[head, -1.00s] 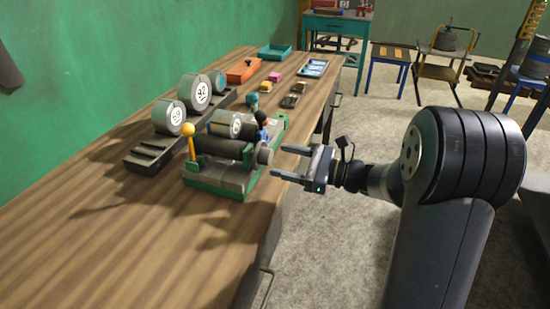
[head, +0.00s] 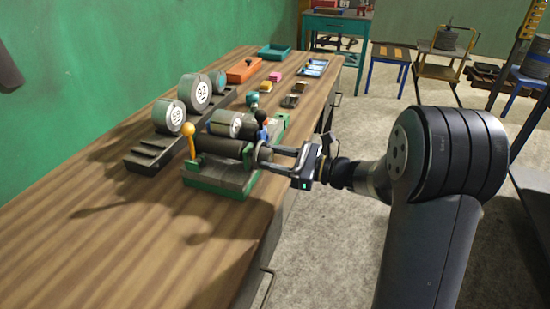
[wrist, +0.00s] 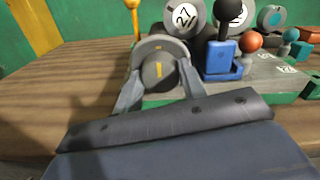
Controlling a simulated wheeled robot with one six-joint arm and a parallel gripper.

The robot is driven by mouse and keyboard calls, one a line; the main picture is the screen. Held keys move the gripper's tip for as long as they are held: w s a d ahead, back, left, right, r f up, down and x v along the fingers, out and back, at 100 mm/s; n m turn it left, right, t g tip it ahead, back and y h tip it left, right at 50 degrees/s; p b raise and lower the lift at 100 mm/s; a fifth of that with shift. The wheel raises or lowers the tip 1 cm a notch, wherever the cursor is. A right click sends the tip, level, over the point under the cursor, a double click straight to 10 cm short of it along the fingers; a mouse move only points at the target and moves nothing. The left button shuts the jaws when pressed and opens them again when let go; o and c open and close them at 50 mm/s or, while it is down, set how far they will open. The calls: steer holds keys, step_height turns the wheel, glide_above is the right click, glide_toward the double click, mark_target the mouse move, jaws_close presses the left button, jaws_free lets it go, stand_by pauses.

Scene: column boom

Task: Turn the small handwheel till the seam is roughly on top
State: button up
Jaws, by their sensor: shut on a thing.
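The small handwheel (head: 262,153) is a grey disc on the near end of the dark roller (head: 218,146) of the green-based fixture (head: 218,190). In the wrist view the handwheel (wrist: 160,46) faces me, with a short yellow mark on its dark hub (wrist: 158,72). The mark is close to upright and slightly tilted. My gripper (head: 268,155) is shut on the handwheel, one finger on each side; the wrist view also shows my gripper (wrist: 158,80). I cannot make out a seam on the roller.
A yellow-knobbed lever (head: 190,130) rises at the fixture's left. A blue block with a dark knob (wrist: 222,58) and an orange ball (wrist: 250,42) stand right of the handwheel. Labelled rolls (head: 194,92) lie on a dark rack behind. The front of the wooden bench (head: 130,260) is clear.

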steer(key=shift+c, duration=1.1)
steer(key=shift+f+b, duration=0.15)
steer(key=shift+b, duration=0.2)
steer(key=shift+f+n+b, duration=0.15)
steer(key=shift+n+b, duration=0.95)
steer(key=shift+b, duration=0.1)
steer(key=n+b, duration=0.5)
steer(key=b, duration=0.2)
steer(key=shift+f, duration=0.1)
steer(key=n+b, duration=0.4)
steer(key=b, duration=0.2)
steer(key=shift+n, duration=0.4)
steer(key=n+b, duration=0.2)
steer(key=b, duration=0.1)
steer(key=n+b, duration=0.1)
steer(key=n, duration=0.1)
steer(key=shift+r+b, duration=0.25)
steer(key=shift+b, duration=0.1)
